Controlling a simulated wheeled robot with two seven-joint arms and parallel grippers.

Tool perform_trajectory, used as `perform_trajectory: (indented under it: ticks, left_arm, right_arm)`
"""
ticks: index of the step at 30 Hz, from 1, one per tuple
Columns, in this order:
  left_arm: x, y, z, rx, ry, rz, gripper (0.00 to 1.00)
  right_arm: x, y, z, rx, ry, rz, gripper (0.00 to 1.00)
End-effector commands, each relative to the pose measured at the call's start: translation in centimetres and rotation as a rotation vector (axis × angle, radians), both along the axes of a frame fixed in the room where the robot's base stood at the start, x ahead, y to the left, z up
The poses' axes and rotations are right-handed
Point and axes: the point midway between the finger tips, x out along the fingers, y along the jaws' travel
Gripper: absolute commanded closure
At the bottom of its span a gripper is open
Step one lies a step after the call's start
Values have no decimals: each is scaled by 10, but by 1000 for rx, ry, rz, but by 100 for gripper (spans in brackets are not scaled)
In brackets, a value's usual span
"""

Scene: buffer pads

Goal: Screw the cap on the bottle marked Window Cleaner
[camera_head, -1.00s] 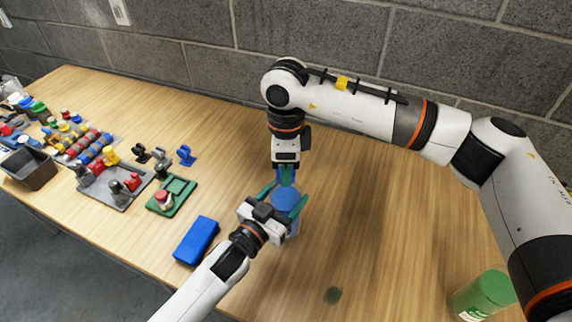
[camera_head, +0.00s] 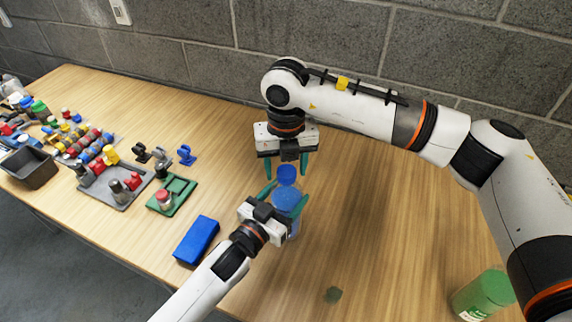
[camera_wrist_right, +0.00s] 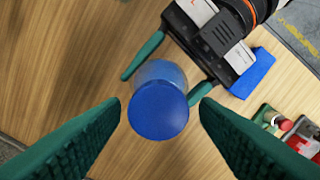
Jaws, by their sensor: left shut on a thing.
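A translucent blue bottle (camera_head: 289,203) stands upright near the middle of the table; its label cannot be read. My left gripper (camera_head: 284,194) is shut around it, one finger on each side, as the right wrist view (camera_wrist_right: 166,75) also shows. A round blue cap (camera_head: 287,173) is at the top of the bottle, and in the right wrist view (camera_wrist_right: 158,110) it covers the bottle's mouth. I cannot tell how tightly it sits. My right gripper (camera_head: 285,168) is open above the bottle, pointing down, with its fingers apart on both sides of the cap and clear of it.
A blue box (camera_head: 196,240) lies left of my left gripper. Trays of parts and a dark bin (camera_head: 30,168) fill the left end. The table's right middle is clear.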

Motion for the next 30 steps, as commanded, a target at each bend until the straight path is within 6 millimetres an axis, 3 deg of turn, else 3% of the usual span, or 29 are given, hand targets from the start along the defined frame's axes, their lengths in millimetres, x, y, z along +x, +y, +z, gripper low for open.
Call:
perform_trajectory:
  ticks: [9,13,24,30]
  left_arm:
    - [0,0,0,-1,2,1,97]
    - [0,0,0,-1,2,1,97]
    - [1,1,0,-1,2,2,97]
    - [1,1,0,-1,2,2,97]
  right_arm:
    - [0,0,0,-2,2,2,38]
    - [0,0,10,-1,0,2,38]
    - [0,0,85,-1,-2,2,38]
    - [0,0,112,-1,0,2,38]
